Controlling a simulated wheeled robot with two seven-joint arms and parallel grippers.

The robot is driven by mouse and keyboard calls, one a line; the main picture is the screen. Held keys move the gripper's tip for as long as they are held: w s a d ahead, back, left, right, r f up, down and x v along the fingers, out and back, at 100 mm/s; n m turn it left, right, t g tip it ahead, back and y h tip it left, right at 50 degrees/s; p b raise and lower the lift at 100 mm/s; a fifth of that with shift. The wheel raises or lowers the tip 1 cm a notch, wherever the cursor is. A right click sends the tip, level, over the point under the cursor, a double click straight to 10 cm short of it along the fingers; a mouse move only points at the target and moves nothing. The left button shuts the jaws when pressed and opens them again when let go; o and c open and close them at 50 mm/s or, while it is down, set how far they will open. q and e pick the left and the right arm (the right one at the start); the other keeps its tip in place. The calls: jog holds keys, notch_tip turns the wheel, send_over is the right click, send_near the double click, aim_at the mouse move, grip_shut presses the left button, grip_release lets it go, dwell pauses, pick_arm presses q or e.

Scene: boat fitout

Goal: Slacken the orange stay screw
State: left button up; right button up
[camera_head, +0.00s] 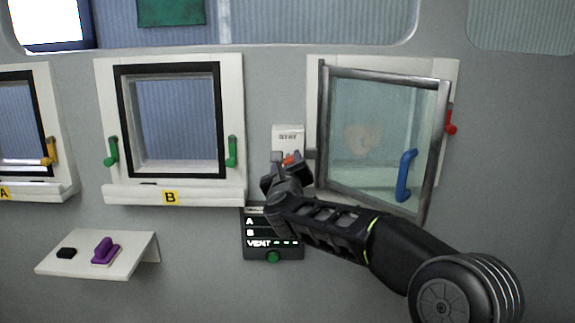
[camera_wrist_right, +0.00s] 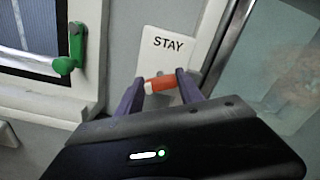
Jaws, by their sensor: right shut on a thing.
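The orange stay screw (camera_wrist_right: 160,83) sits below the word on a white STAY plate (camera_wrist_right: 163,50) in the right wrist view. In the head view the screw (camera_head: 290,159) is a small orange patch, partly hidden by my gripper, under the STAY plate (camera_head: 288,137). My right gripper (camera_wrist_right: 161,88) has a finger on each side of the screw and is shut on it. It also shows in the head view (camera_head: 291,166). The framed glass pane (camera_head: 383,135) right of the plate stands swung out from its frame. My left gripper is not in view.
Window B (camera_head: 171,120) with green handles (camera_head: 232,151) is left of the plate. The pane's blue handle (camera_head: 405,175) juts out near my right arm. A dark A/B/VENT panel (camera_head: 273,243) is below. A shelf (camera_head: 135,246) holds a purple item (camera_head: 105,249) and a black block (camera_head: 66,253).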

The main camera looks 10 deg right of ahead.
jog(key=n, duration=0.3)
jog(key=shift+a+n, duration=0.1)
jog(key=shift+n, duration=0.3)
jog(key=n+p, duration=0.1)
jog(key=n, duration=0.2)
jog(key=n+p, duration=0.1)
jog(key=n, duration=0.3)
jog(key=shift+f, duration=0.1)
jog(key=n+p, duration=0.2)
jog(key=n, duration=0.2)
jog(key=shift+n, duration=0.3)
jog(key=n+p, duration=0.1)
jog(key=n, duration=0.2)
jog(key=shift+f+n+p, duration=0.1)
jog(key=shift+n+p, duration=0.25)
jog(key=shift+n, duration=0.05)
jog(key=shift+f+n+p, duration=0.15)
jog(key=shift+n+p, duration=0.85)
jog(key=shift+n, duration=1.1)
jog(key=shift+f+n+p, duration=0.1)
jog(key=shift+n+p, duration=0.9)
jog(key=shift+n, duration=1.1)
